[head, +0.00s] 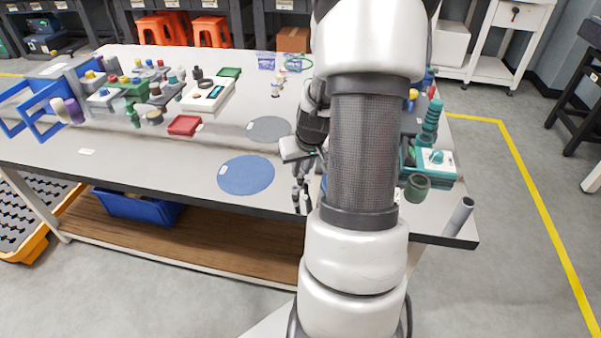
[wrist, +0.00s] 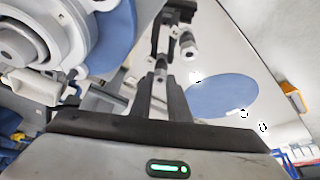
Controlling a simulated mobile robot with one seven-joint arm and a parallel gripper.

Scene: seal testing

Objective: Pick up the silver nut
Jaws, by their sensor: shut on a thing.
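My gripper (head: 301,197) hangs pointing down by the front edge of the table (head: 130,158), just right of the blue round mat. I cannot make out the nut in the head view.
The blue round mat (head: 246,175) and a grey round mat (head: 270,129) lie left of my gripper. A red tray (head: 184,125), a white device (head: 209,94) and several coloured parts stand farther left. Green parts (head: 430,122) and a grey tube (head: 458,216) stand right of my arm.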

